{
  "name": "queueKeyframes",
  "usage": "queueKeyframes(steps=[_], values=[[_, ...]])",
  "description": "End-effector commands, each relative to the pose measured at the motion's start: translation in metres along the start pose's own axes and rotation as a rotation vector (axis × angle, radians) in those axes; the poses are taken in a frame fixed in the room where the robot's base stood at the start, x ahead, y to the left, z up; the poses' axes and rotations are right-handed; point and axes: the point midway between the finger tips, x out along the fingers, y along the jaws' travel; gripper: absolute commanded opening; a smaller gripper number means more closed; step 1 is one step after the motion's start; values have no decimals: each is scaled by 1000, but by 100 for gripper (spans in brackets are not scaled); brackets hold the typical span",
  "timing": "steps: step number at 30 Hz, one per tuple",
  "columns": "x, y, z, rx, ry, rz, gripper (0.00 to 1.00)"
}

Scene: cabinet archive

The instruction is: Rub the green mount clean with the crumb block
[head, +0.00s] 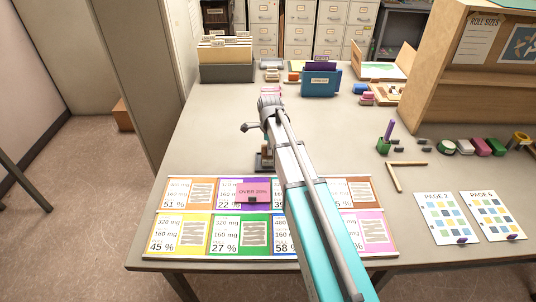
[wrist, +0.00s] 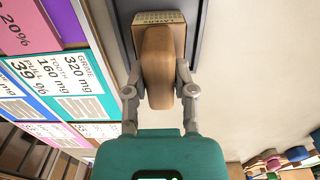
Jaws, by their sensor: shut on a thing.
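The green mount (head: 240,236) lies in the front row of coloured mounts, marked 27 %, with a grey hatched patch on its right half. It stands between the yellow and blue mounts. My gripper (wrist: 158,90) is shut on a brown, rounded block (wrist: 157,55), which looks like the crumb block. The block is upright at a dark grey holder (wrist: 202,30) behind the mounts; I cannot tell whether it still touches it. In the head view, my arm partly covers the gripper, and the small holder (head: 264,165) shows just behind the mounts.
A pink OVER 20% card (head: 254,191) lies over the purple mount. My arm hides some right-hand mounts. Page cards (head: 449,218) and an L-shaped wooden piece (head: 395,176) lie to the right. A green pen cup (head: 384,143) stands farther back. The table's left middle is clear.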

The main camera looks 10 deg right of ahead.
Motion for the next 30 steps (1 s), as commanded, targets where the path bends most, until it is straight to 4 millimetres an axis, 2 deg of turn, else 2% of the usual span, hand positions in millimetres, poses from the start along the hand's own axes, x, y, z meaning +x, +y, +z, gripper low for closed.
queueKeyframes(steps=[17,30], values=[[-2,0,0,0,0,1,0],[-32,0,-1,1,0,0,0]])
